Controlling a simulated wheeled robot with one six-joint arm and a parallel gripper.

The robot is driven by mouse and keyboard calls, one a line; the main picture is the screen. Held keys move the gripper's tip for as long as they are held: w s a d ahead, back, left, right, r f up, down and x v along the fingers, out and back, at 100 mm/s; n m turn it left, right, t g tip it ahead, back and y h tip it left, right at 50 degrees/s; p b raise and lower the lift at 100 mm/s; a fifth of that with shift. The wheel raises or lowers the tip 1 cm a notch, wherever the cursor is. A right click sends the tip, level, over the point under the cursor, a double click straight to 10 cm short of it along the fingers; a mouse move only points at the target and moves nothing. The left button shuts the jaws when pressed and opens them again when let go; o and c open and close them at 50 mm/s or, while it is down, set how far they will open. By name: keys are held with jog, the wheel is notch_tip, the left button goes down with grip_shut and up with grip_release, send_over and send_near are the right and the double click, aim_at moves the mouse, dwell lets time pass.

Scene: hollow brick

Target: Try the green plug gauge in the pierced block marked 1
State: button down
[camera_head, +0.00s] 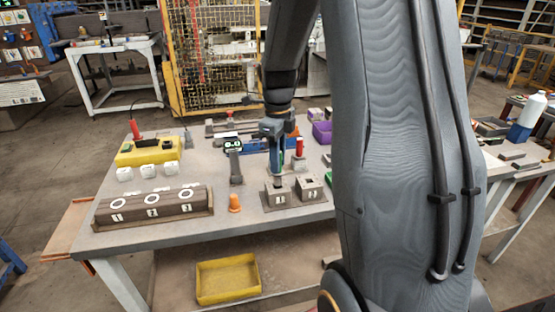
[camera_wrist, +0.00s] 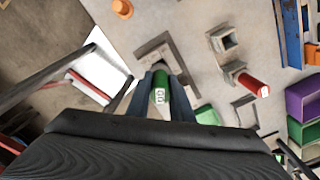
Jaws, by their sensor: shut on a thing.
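My gripper (camera_wrist: 163,82) is shut on the green plug gauge (camera_wrist: 160,95), which carries a white label. In the head view my gripper (camera_head: 277,180) points down over the left of two small grey blocks (camera_head: 271,206), each with a white mark too small to read surely. In the wrist view the gauge's far end is at a grey block (camera_wrist: 153,49); whether it is in the hole or just above cannot be told. The other grey block (camera_head: 309,185), to the right, has an open square hole, seen in the wrist view (camera_wrist: 230,41).
A long brown block (camera_head: 155,220) with white rings marked 1, 2 and 3 lies at the left. A red plug (camera_head: 299,147) stands behind. A purple bin (camera_wrist: 303,103) is at the right.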

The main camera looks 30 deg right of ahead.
jog(key=shift+f+b, duration=1)
jog(key=shift+f, duration=1.25)
jog(key=shift+r, duration=0.15)
dwell(1.3)
jog(key=shift+r+p, duration=3.3)
jog(key=shift+r, duration=1.1)
